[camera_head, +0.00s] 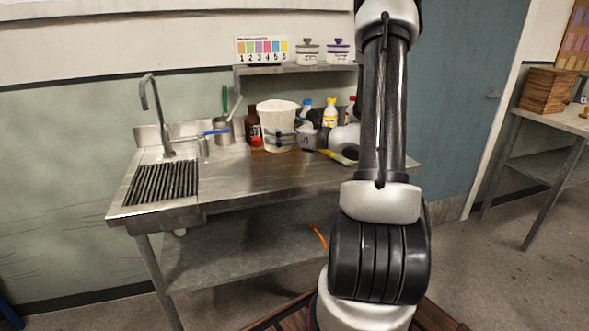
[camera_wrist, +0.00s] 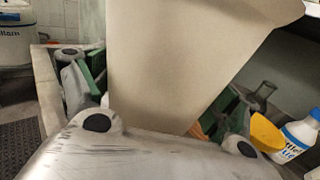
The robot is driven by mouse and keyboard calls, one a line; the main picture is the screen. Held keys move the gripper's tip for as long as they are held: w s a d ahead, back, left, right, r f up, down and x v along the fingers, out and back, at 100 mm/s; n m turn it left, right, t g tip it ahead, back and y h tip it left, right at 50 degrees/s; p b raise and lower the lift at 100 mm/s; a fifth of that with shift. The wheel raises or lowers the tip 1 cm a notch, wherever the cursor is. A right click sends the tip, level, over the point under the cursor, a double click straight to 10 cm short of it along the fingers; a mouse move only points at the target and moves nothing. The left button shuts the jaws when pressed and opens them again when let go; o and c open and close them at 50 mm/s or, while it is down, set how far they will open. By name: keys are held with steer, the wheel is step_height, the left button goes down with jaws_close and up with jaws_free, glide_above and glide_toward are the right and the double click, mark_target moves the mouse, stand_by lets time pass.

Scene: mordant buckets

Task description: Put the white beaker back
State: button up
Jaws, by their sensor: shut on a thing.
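The white beaker (camera_head: 277,113) is a wide, pale, tapered vessel at the back of the steel bench (camera_head: 235,180) in the head view. It fills the middle of the wrist view (camera_wrist: 190,50), slightly tilted in that picture. My gripper (camera_head: 282,137) is shut on the beaker, with dark and green fingers on either side of its lower part in the wrist view (camera_wrist: 155,88). I cannot tell whether its base touches the bench. Its far side and base are partly hidden.
A brown bottle (camera_head: 253,125) stands close to the beaker's left, metal pots (camera_head: 221,131) beyond it. Yellow and blue-capped bottles (camera_head: 330,113) stand right. A shelf (camera_head: 300,68) with two lidded jars is above. The sink drainer (camera_head: 163,183) is left; the bench front is clear.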

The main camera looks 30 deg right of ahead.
step_height(320, 180, down, 9)
steer(key=shift+a+r, duration=0.1)
stand_by(0.4)
steer(key=o, duration=1.3)
steer(key=shift+o, duration=0.2)
